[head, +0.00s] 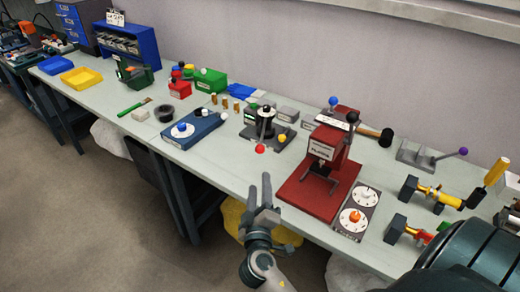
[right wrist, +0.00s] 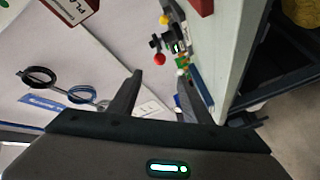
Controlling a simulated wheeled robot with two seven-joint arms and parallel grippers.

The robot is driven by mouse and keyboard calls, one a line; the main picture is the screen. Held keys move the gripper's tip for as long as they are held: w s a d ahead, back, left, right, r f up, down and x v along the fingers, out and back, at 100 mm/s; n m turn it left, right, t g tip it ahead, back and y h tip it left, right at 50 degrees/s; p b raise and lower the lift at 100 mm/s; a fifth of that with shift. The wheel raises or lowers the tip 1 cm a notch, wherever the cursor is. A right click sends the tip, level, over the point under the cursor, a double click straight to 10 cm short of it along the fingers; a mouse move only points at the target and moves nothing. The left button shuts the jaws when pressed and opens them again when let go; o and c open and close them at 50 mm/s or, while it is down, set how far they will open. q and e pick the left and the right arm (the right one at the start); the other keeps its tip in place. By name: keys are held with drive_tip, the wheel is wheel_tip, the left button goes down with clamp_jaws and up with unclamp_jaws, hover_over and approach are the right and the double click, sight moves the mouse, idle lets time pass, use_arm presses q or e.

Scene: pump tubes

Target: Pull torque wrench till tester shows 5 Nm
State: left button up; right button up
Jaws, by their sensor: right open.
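I cannot single out a torque wrench or its tester with certainty. Yellow-handled tools with dark square ends (head: 430,191) lie at the right of the bench, and another with an orange part (head: 408,229) lies nearer. A plate with two round white dials (head: 355,212) lies beside the red press; its readings are too small to tell. My right gripper (head: 260,184) is open and empty at the bench's front edge, left of the red press. Its two fingers also show apart in the right wrist view (right wrist: 159,80). My left gripper is not in view.
The red press (head: 328,150) stands on a red base. Left of it are a black device with a red-knobbed lever (head: 264,128) and a blue board (head: 206,126). A grey lever block (head: 420,156) and a black-headed mallet (head: 372,133) lie at the back right.

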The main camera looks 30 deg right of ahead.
sight(260, 153)
drive_tip(key=p+x, duration=0.5)
drive_tip(key=x, duration=1)
drive_tip(key=shift+w+d+r+p, duration=0.1)
drive_tip(key=shift+w+d+p, duration=0.1)
drive_tip(key=shift+p, duration=0.15)
drive_tip(key=shift+w+d, duration=0.4)
drive_tip(key=shift+w, duration=0.15)
clamp_jaws()
